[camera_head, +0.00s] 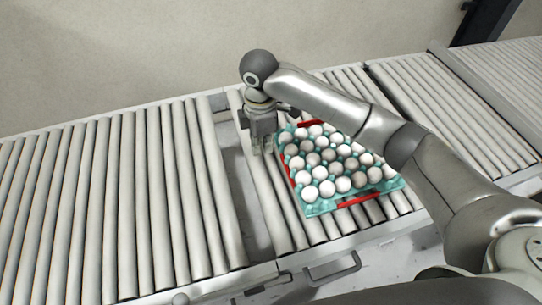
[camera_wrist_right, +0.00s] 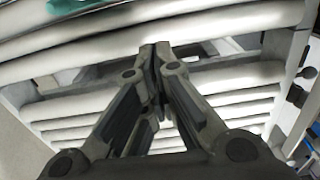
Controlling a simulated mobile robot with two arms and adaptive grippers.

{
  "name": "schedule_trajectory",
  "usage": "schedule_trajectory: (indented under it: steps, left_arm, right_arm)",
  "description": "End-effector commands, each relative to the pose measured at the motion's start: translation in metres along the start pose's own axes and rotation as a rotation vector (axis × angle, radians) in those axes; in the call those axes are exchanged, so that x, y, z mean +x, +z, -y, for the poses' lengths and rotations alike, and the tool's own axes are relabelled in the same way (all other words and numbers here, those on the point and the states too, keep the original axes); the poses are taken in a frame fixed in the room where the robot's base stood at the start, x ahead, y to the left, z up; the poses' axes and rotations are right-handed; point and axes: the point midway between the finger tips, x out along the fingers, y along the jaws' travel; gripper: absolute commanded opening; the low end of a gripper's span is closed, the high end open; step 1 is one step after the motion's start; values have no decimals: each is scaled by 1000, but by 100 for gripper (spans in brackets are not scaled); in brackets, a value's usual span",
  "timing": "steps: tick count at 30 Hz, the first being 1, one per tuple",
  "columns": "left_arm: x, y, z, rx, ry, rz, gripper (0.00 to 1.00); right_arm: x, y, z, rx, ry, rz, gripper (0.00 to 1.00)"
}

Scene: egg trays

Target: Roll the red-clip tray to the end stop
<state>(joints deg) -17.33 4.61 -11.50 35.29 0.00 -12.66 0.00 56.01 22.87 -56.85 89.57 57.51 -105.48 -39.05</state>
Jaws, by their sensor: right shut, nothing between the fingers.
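The red-clip tray (camera_head: 314,210) is teal, holds rows of white eggs and has red clips along its edges. It lies on the roller conveyor right of a gap, in the middle of the head view. My right gripper (camera_head: 262,150) points down at the tray's far left corner, close beside it; whether it touches cannot be told. In the right wrist view the gripper (camera_wrist_right: 160,50) has its fingers together with nothing between them. A teal edge of the tray (camera_wrist_right: 85,4) shows at the top of that view. My left gripper is not in view. I cannot make out an end stop.
A roller section (camera_head: 120,200) on the left is empty. A gap (camera_head: 245,195) separates it from the tray's section. More empty rollers (camera_head: 450,110) continue to the right. A handle (camera_head: 333,270) sticks out at the front. My right arm crosses above the tray's right side.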

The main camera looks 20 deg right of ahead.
Motion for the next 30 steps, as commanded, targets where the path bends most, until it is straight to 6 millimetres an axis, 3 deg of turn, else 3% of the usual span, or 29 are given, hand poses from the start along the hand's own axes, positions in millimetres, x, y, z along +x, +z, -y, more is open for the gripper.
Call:
schedule_trajectory:
  steps: [5,15,21,30]
  left_arm:
    - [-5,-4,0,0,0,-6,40]
    - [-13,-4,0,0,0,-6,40]
    - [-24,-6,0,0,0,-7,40]
    - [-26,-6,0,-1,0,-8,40]
  right_arm:
    - [25,1,2,1,-6,2,0]
    - [97,1,2,1,-5,3,0]
    - [94,31,1,2,-1,3,0]
    - [96,41,1,0,-1,1,0]
